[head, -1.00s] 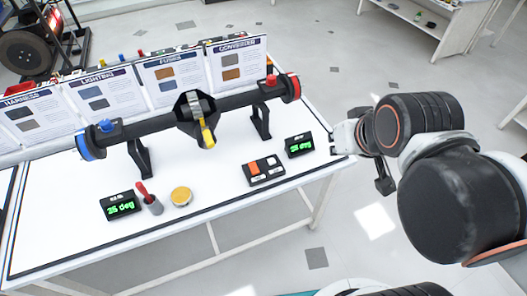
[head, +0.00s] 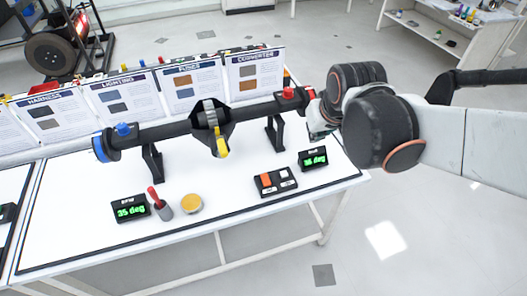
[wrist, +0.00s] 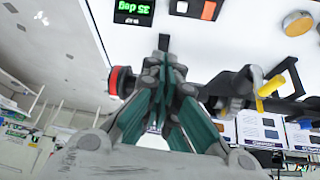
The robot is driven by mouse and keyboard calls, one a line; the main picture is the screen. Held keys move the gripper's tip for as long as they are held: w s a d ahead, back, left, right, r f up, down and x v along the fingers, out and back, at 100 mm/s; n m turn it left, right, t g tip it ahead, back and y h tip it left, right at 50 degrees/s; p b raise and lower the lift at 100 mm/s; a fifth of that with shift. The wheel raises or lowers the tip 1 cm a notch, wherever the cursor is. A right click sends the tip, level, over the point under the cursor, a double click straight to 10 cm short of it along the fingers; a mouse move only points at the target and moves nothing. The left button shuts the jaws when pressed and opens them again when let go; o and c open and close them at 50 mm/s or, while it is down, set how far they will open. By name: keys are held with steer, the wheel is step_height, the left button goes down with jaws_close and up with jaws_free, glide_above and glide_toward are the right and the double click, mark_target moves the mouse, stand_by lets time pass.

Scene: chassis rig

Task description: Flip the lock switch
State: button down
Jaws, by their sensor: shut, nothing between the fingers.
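A small black switch box (head: 275,192) lies on the white table near its front right. It has an orange rocker (head: 265,180) on the left and a white rocker (head: 284,173) on the right; their labels are too small to read. The box also shows, cut off, at the top of the wrist view (wrist: 195,17). My gripper (wrist: 163,45) is shut and empty in the wrist view. In the head view it is mostly hidden by my own arm, near the table's right end, behind and right of the switch box and apart from it.
An axle (head: 175,133) on black stands spans the table, with a red right end (head: 311,101) close to my gripper and a yellow lever (head: 222,146) at its middle. A display (head: 314,160), a red-handled lever (head: 156,198) and a yellow button (head: 192,203) are on the table. Panels stand behind.

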steer(key=w+a+f+n+g, duration=0.1)
steer(key=w+a+f, duration=0.55)
steer(key=f, duration=0.25)
steer(key=g, duration=0.1)
glide_toward(264, 175)
steer(key=shift+n+y, duration=0.3)
steer(key=shift+y, duration=0.1)
steer(key=w+f+b, duration=0.1)
steer(key=b, duration=0.1)
steer(key=w+f+b, duration=0.1)
steer(key=f, duration=0.1)
steer(key=w+f+b, duration=0.1)
steer(key=b, duration=0.1)
steer(key=shift+f+b, duration=0.3)
steer(key=shift+w+a+f+b, duration=0.15)
steer(key=shift+f+b, duration=0.15)
steer(key=shift+f, duration=0.35)
